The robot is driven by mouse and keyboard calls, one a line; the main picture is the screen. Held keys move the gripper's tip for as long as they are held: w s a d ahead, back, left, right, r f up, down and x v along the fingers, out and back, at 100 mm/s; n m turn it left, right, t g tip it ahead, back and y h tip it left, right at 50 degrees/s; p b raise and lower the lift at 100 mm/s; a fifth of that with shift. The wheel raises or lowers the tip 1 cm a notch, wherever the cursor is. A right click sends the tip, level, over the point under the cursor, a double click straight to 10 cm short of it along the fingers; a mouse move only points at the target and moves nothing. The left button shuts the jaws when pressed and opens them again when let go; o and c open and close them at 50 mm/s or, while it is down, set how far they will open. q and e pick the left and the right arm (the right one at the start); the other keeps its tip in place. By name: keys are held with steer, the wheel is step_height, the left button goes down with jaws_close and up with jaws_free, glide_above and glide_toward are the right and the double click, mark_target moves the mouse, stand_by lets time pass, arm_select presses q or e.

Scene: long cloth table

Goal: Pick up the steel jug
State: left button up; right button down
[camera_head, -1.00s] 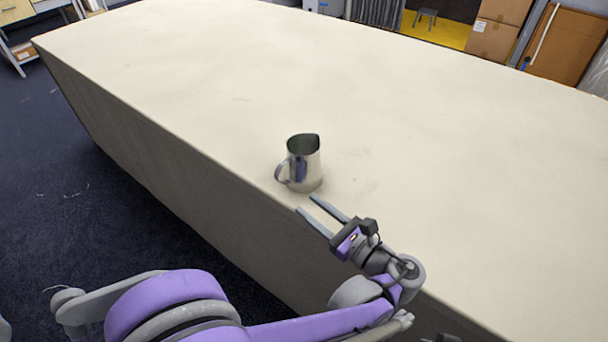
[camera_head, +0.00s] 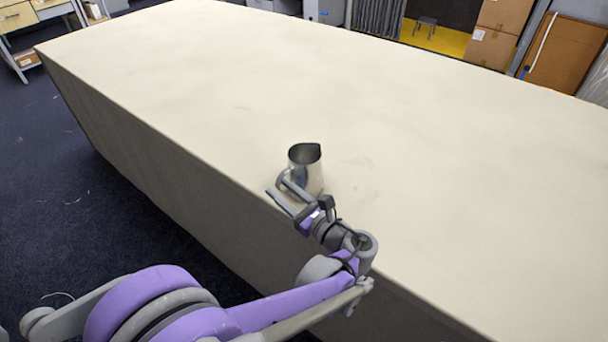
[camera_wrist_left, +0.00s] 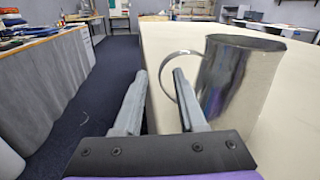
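The steel jug (camera_head: 305,170) stands upright on the cloth table near its near edge, with its handle towards the lower left. In the left wrist view the jug (camera_wrist_left: 236,82) is at the right, just beyond and beside the right finger, with its thin curved handle (camera_wrist_left: 180,52) behind that fingertip. My left gripper (camera_head: 275,187) is open and empty at the table edge, in front of the jug's handle side. One finger partly covers the handle in the head view. My right gripper is not in view.
The cream cloth table (camera_head: 430,150) is otherwise bare, with wide free room behind and to the right of the jug. Its side drops to a dark blue floor (camera_head: 60,190). Boxes (camera_head: 492,45) and a stool (camera_head: 425,27) stand far off at the back.

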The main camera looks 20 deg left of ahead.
arm_select(q)
jaws_close()
stand_by(1.4)
